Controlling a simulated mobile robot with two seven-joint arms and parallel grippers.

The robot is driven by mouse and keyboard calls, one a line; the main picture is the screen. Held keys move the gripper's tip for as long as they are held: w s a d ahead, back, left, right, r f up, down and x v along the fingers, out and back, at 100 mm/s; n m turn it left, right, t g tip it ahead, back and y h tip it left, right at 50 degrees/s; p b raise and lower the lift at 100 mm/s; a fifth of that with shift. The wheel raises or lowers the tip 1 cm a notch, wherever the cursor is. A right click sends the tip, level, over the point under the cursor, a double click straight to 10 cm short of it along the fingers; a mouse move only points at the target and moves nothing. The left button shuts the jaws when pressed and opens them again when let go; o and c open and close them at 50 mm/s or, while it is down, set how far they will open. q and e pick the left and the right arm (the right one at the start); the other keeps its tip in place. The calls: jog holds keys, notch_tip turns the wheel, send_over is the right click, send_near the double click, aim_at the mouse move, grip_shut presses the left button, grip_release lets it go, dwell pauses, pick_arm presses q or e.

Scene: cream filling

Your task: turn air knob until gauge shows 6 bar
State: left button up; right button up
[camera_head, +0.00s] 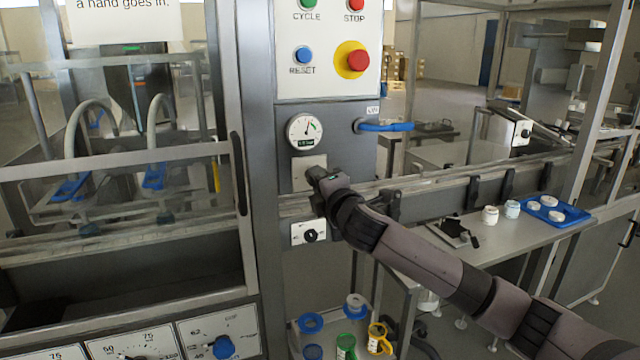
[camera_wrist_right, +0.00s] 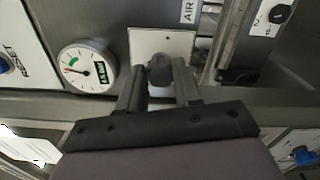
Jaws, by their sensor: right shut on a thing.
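The round white gauge (camera_head: 305,131) is on the grey machine column, with a green band on its dial. In the head view its needle points up and slightly right, near the green band. The gauge also shows in the right wrist view (camera_wrist_right: 88,68), but its small digital readout is too small to read surely. The dark air knob (camera_wrist_right: 159,70) sits on a pale square plate (camera_wrist_right: 178,44) below the gauge. My right gripper (camera_wrist_right: 159,84) has its two fingers around the knob and is shut on it. In the head view my right gripper (camera_head: 318,178) hides the knob. My left gripper is not in view.
A blue lever handle (camera_head: 385,126) sticks out right of the gauge. A black selector knob (camera_head: 310,235) is just below my gripper. Above are panel buttons, including a red one on yellow (camera_head: 356,60). A blue tray (camera_head: 553,214) with white lids stands on the right shelf.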

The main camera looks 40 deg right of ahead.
jog(key=m, duration=1.1)
jog(key=shift+f+p, duration=0.25)
jog(key=shift+p, duration=0.1)
jog(key=shift+m, duration=0.4)
jog(key=o, duration=1)
jog(key=shift+o, duration=0.2)
jog(key=b+v, duration=0.1)
jog(key=v, duration=0.6)
jog(key=shift+s+a, duration=0.1)
